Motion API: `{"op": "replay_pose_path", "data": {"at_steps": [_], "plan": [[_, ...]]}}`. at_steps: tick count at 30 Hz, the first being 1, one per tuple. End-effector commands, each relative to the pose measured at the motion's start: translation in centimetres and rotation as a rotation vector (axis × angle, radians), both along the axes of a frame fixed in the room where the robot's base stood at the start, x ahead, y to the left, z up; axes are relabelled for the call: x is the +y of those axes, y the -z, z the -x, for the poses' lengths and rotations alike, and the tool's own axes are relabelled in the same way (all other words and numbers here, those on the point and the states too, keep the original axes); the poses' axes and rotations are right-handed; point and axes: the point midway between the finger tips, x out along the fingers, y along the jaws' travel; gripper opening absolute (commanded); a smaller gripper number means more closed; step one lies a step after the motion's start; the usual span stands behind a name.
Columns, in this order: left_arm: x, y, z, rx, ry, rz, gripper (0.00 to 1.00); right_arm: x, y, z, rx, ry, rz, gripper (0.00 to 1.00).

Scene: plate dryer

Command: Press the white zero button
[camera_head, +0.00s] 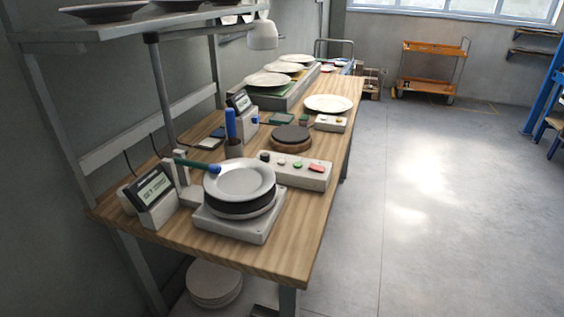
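A light grey control box (295,172) sits on the wooden bench, right of the plate stack. Its top carries a black knob (265,156), a small pale button (281,161), a green button (297,165) and a red button (316,168). A smaller white box (331,123) farther back also has small buttons, too small to tell apart. I cannot read any zero label. A white plate (240,179) lies on a dark round piece on a grey square base (233,228). A tilted display (153,187) with unreadable text stands to the left. Neither of my grippers is in view.
A blue item (231,124) stands upright in a cup. A dark disc (291,134) and another plate (328,103) lie farther back. The floor (430,200) on the right is clear.

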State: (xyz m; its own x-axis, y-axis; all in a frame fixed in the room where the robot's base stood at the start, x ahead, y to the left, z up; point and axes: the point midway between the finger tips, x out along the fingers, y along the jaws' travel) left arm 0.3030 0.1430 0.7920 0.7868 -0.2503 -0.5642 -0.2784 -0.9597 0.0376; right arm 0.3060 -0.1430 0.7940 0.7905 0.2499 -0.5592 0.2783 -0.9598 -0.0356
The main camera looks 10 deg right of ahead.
Motion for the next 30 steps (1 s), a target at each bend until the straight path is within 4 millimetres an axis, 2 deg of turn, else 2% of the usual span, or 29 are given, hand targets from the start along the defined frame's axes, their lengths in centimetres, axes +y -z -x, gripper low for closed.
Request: {"op": "replay_pose_path", "data": {"at_steps": [4, 21, 30], "plan": [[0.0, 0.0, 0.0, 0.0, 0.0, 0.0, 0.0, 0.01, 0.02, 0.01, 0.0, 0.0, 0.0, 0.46], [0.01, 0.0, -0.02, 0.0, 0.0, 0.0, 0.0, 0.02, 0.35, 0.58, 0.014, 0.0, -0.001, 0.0], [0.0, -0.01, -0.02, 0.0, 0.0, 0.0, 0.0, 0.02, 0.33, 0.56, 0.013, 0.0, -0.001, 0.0]]}}
